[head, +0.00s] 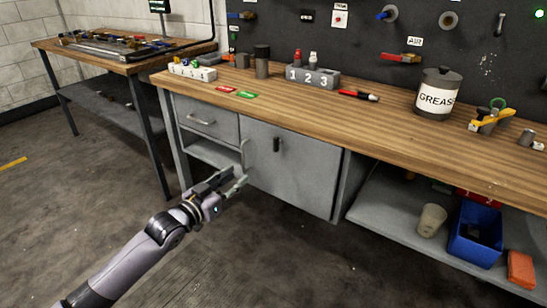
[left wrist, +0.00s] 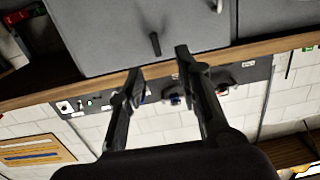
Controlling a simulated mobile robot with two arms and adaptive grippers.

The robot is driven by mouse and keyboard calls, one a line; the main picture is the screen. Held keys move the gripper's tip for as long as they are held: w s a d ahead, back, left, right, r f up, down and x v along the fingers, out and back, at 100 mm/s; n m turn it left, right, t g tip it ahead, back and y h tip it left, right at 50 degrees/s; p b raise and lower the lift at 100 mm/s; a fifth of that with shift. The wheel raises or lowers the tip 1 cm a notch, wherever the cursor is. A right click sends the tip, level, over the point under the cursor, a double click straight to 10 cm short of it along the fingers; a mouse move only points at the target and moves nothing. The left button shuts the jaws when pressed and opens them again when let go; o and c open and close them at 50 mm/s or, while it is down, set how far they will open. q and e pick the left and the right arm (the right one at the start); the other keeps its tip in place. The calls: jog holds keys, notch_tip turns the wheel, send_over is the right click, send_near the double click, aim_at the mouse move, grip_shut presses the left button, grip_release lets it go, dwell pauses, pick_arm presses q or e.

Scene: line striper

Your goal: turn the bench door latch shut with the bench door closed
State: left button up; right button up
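The grey bench door (head: 300,175) is under the wooden workbench and looks closed, or nearly so. Its latch (head: 276,144) is a short dark bar near the top of the door, pointing roughly up and down. A pale handle (head: 243,155) is at the door's left edge. My left gripper (head: 232,180) is in front of the door's lower left, apart from the latch, open and empty. In the left wrist view the picture is upside down; the latch (left wrist: 155,44) shows beyond the two spread fingers (left wrist: 158,75). My right gripper is not in view.
A drawer (head: 205,119) and an open shelf are left of the door. The benchtop (head: 370,120) overhangs the door and carries a grease can (head: 436,95) and a numbered block (head: 312,78). A blue bin (head: 475,235) is at lower right. The floor in front is clear.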

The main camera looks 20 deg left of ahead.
pick_arm(q)
jog(key=r, duration=0.2)
jog(key=b, duration=0.2)
send_near(275, 144)
jog(key=w, duration=0.2)
jog(key=w+d, duration=0.1)
jog(key=w, duration=0.5)
jog(key=shift+w+d+f, duration=0.1)
jog(key=shift+d+f, duration=0.15)
jog(key=shift+w+d+b, duration=0.1)
jog(key=shift+w+b, duration=0.2)
jog(key=shift+w, duration=0.25)
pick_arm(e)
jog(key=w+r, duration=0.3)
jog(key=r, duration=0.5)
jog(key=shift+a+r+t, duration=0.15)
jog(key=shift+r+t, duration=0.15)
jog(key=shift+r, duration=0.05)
pick_arm(q)
grip_shut()
